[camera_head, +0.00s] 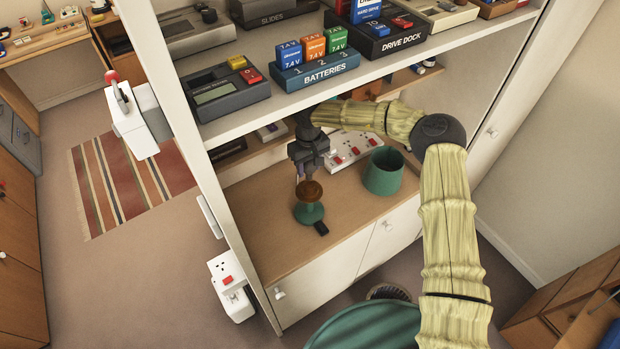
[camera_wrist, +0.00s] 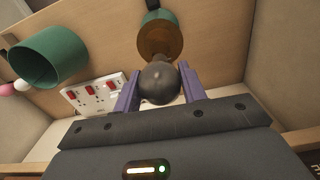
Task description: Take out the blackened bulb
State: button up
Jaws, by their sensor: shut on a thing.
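The lamp base (camera_head: 309,213) is green and stands upright on the wooden counter, with a brown round top (camera_head: 310,190). Its green foot (camera_wrist: 155,18) and brown top (camera_wrist: 160,42) also show in the wrist view. My gripper (camera_head: 307,172) is directly above the lamp. In the wrist view, the purple fingers of my gripper (camera_wrist: 159,90) are shut on a dark, round blackened bulb (camera_wrist: 159,84). The head view hides the bulb behind the gripper.
A green lampshade (camera_head: 384,172) stands on the counter (camera_head: 265,240) to the right of the lamp. A white socket strip (camera_head: 352,152) with red switches lies behind. The shelf above holds a batteries dock (camera_head: 318,72) and other devices. The counter's front left is clear.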

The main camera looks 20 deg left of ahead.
jog(key=shift+r, duration=0.65)
